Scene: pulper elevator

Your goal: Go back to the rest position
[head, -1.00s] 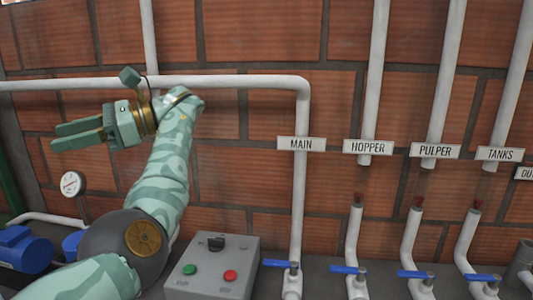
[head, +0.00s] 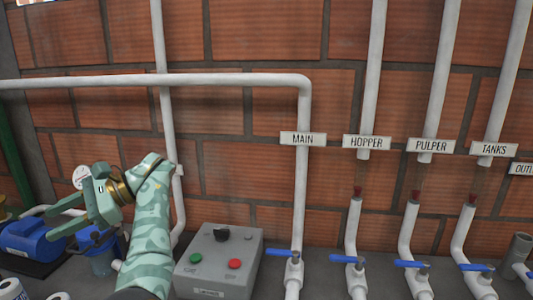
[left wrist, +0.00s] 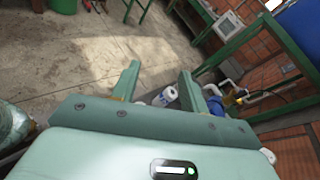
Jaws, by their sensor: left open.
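My left gripper (head: 65,218) is at the left of the head view, in front of the brick wall and near the blue pump. Its jaws are apart and nothing is between them. In the left wrist view its two fingers (left wrist: 158,85) stand apart, with the floor and a white cylinder (left wrist: 169,94) beyond them. My right gripper does not show in either view.
A grey control box (head: 220,262) with a black knob, a green and a red button stands on the counter. Several pipes with blue-handled valves (head: 347,259) are to its right. A blue pump (head: 32,242) is at the left. A green table frame (left wrist: 225,62) shows in the wrist view.

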